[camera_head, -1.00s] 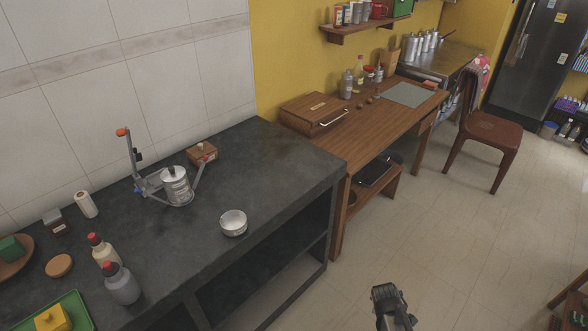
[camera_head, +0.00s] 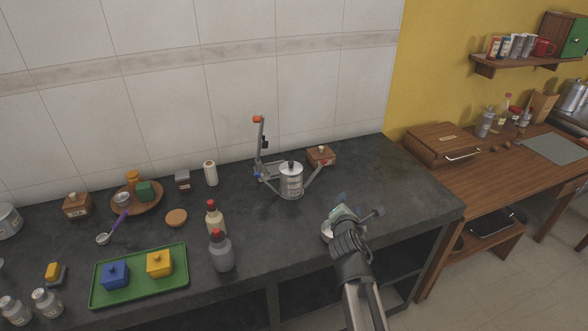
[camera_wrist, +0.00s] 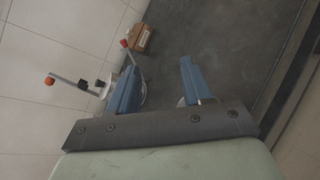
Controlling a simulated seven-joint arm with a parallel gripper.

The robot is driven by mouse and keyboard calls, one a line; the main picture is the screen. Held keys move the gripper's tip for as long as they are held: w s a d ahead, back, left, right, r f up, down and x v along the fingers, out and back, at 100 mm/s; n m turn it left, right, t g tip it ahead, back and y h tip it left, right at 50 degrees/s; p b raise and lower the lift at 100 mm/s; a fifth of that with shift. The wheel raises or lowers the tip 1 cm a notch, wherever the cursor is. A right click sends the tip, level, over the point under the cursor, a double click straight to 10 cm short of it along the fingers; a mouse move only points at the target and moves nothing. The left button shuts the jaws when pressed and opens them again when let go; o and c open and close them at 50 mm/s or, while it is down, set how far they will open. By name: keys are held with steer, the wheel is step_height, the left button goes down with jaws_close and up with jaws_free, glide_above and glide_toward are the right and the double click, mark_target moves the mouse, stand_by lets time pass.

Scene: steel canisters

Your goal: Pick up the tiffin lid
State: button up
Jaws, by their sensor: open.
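The steel tiffin (camera_head: 291,183) stands upright on the dark counter, inside a grey clamp-like stand with two arms. There the tiffin (camera_wrist: 103,87) is left of the fingers, partly hidden by the left one.
A wooden box (camera_head: 321,156) stands behind the tiffin to the right. Two sauce bottles (camera_head: 221,252) stand to its left at the front. A green tray (camera_head: 138,282) with a blue and a yellow dish is further left. The counter right of the stand is mostly clear.

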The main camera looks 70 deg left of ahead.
steer(key=s+a+r+n+g+y, duration=0.1)
steer(key=s+a+r+n+y, duration=0.1)
steer(key=s+a+r+n, duration=0.35)
steer(key=n, duration=0.4)
glide_toward(291, 164)
steer(key=shift+g, duration=0.3)
steer(key=shift+x, duration=5.6)
steer(key=shift+w+d+r, duration=0.1)
steer(key=shift+w+r, duration=0.05)
jaws_close()
